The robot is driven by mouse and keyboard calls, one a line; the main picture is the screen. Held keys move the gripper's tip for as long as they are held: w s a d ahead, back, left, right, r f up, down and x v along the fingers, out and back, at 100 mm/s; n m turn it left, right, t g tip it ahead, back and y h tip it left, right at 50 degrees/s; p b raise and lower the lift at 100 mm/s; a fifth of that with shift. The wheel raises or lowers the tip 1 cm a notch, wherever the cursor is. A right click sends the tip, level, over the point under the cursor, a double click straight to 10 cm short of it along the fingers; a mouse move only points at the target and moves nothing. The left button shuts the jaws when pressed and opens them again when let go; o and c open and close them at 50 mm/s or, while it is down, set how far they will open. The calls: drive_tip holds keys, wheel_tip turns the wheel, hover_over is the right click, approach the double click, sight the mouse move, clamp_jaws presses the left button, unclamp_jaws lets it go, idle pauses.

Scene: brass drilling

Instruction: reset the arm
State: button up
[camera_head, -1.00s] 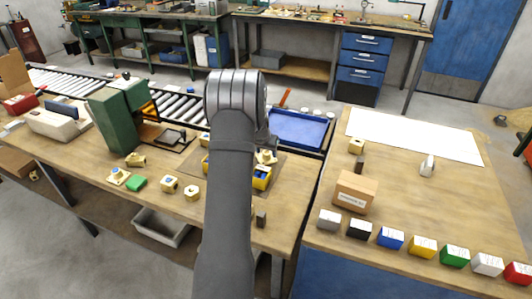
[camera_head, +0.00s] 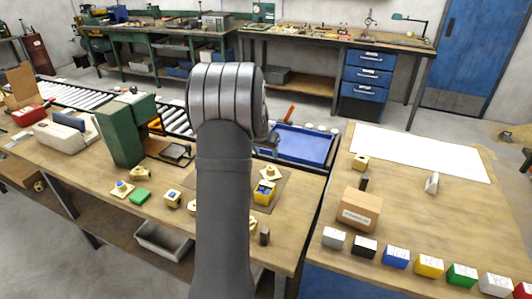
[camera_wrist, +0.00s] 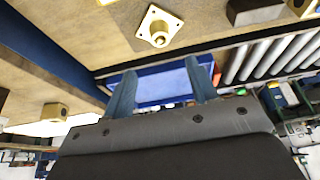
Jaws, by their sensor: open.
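My arm rises upright through the middle of the head view, with its grey wrist at the top. My gripper is mostly hidden behind that wrist in the head view. In the wrist view, my gripper (camera_wrist: 159,68) shows two blue fingers spread apart with nothing between them. Beyond the fingers is the blue tray (camera_wrist: 165,85), which also shows in the head view (camera_head: 305,146) to the right of the wrist. A brass flange piece (camera_wrist: 158,27) lies on the wooden table, apart from the fingers. A brass block (camera_wrist: 55,111) is at the left of the wrist view.
A green machine (camera_head: 120,135) stands on the left table near the roller conveyor. The right table holds a cardboard box (camera_head: 359,209), a white sheet (camera_head: 420,153) and a row of several coloured boxes.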

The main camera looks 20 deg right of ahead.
sight(271, 168)
drive_tip(key=x, duration=1.2)
drive_tip(key=shift+f, duration=0.2)
drive_tip(key=shift+r, duration=1.3)
